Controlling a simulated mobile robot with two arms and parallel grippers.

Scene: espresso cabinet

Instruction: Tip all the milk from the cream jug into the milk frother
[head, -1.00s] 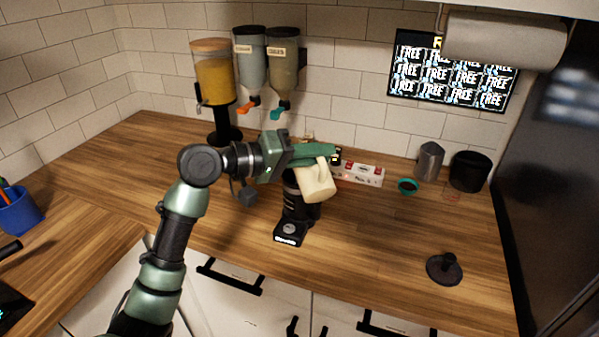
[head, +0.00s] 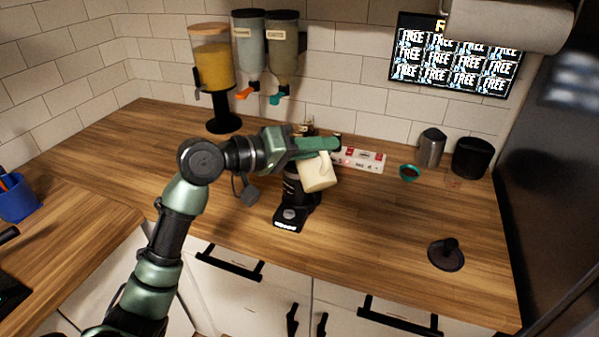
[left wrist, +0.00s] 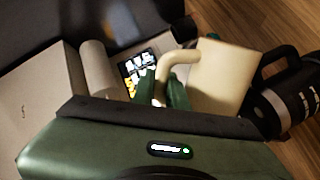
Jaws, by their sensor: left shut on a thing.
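The cream-coloured jug (head: 318,174) is in my left gripper (head: 328,147), which is shut on its handle. The jug is above and just right of the black milk frother (head: 291,214) and hides part of it. It looks tilted in the head view; its inside and any milk are not visible. In the left wrist view the jug (left wrist: 216,78) shows with its curved handle between the green fingers (left wrist: 165,92). The frother (left wrist: 285,95) is close beside it, with its black handle. My right gripper is not in view.
A teal bowl (head: 409,173), a metal pitcher (head: 431,148) and a black container (head: 471,158) stand back right. A black tamper-like object (head: 446,254) sits front right. Dispensers (head: 214,75) stand back left. The right-hand counter is fairly clear.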

